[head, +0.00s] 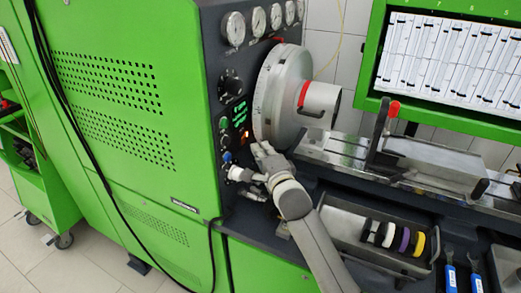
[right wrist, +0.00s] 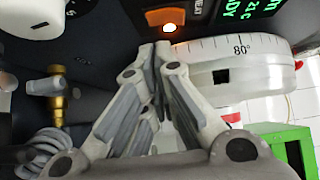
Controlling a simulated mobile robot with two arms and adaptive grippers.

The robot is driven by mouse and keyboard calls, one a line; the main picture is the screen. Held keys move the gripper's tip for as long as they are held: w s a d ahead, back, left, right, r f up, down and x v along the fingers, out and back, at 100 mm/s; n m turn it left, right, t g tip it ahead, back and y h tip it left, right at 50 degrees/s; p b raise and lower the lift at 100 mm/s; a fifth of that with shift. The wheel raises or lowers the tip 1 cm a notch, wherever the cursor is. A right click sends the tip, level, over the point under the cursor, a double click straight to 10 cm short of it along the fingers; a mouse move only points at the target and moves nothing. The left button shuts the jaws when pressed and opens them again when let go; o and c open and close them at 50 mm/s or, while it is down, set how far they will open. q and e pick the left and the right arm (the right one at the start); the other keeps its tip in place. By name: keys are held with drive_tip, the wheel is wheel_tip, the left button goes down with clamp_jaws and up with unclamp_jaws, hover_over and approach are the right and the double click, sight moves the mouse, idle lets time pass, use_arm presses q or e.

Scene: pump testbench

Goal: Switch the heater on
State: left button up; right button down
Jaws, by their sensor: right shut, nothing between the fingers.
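The heater switch (right wrist: 165,15), an orange-brown rocker in a dark frame beside a partly visible "HEAT" label, is at the top of the right wrist view. My right gripper (head: 260,149) is shut and empty in front of the panel, just below the switch area. In the right wrist view its closed fingertips (right wrist: 154,50) point up towards the switch and light; contact cannot be told. My left gripper is not in view.
A green display (right wrist: 245,12) sits beside the switch. The large graduated drum (head: 283,95) is close on the right of my gripper. A brass fitting (right wrist: 57,103) and hose are at the left. A tray of coloured rings (head: 340,232) stands below right.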

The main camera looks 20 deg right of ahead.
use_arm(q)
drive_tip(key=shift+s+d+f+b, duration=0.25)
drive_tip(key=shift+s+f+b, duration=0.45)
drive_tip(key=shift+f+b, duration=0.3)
use_arm(e)
drive_tip(key=s+f, duration=0.1)
drive_tip(key=s, duration=1)
drive_tip(key=shift+d, duration=0.15)
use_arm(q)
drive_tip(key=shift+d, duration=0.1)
